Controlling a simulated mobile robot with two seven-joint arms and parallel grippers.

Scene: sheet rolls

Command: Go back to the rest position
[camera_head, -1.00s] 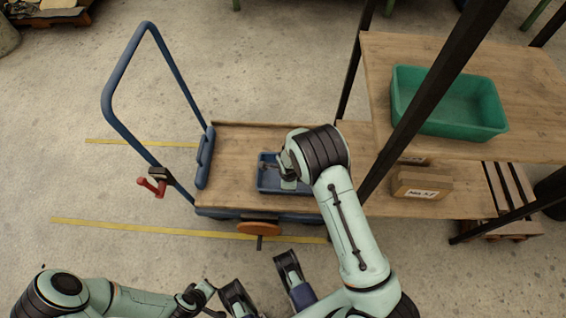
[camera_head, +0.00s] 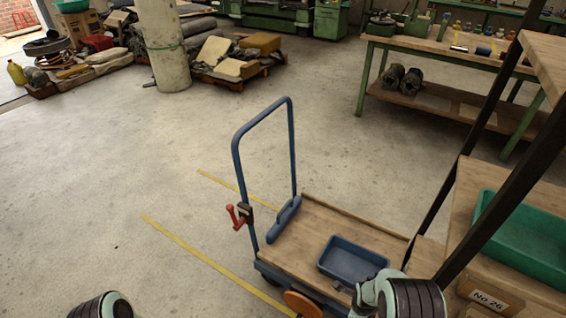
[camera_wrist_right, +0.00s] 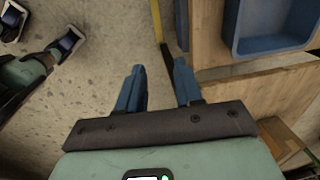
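My right gripper (camera_wrist_right: 158,88) is open in the right wrist view, its two blue fingers apart with only bare floor and a yellow line behind the gap. My left gripper (camera_wrist_right: 40,32) shows at the top left of that view, its two fingertips apart and nothing seen between them. In the head view only a piece of each of my arms shows at the bottom edge; both grippers are outside it. The blue tray (camera_head: 352,260) stands on the wooden deck of the cart (camera_head: 312,232) and looks empty. Part of the tray (camera_wrist_right: 270,42) also shows in the right wrist view.
The cart has a blue handle (camera_head: 236,165) with a red clamp (camera_head: 233,216). At right, a black-posted wooden rack (camera_head: 466,195) holds a green crate (camera_head: 520,240) and a labelled box (camera_head: 488,298). A green workbench (camera_head: 430,45) stands far back.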

